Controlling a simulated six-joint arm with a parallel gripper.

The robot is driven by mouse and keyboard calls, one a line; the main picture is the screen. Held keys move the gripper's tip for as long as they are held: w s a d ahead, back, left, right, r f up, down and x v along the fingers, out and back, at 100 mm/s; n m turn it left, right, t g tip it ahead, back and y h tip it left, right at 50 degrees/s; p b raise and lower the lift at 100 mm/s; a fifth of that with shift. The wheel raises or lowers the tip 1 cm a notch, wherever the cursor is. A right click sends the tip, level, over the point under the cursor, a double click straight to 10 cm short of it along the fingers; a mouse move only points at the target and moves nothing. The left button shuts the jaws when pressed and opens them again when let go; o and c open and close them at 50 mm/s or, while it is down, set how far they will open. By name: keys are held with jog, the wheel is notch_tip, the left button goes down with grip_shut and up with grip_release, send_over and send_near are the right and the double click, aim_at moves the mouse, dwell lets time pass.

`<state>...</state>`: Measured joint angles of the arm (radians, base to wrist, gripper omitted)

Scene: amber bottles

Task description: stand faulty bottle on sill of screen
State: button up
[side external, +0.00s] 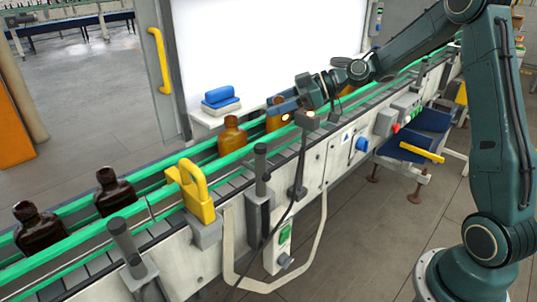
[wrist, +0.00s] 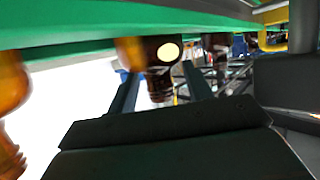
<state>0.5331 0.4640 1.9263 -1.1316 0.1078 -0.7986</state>
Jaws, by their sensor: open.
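My gripper (side external: 284,108) reaches in over the conveyor from the right, fingers pointing left. In the wrist view its open fingers (wrist: 160,74) have a dark bottle with a round pale spot (wrist: 160,82) between them; contact cannot be told. In the side view an amber bottle (side external: 273,122) stands at the fingers, partly hidden by them. Another amber bottle (side external: 231,137) stands upright to its left, and two very dark bottles (side external: 115,194) (side external: 41,230) stand further left. The bright white screen (side external: 265,45) is behind the conveyor, with its pale sill (side external: 203,118) along the bottom.
Green guide rails (side external: 150,188) run along both sides of the conveyor. A yellow bracket (side external: 190,190) and dark posts stand on the near edge. A yellow handle (side external: 160,60) is on the screen's left frame.

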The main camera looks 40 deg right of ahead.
jog(key=shift+x, duration=0.85)
grip_shut()
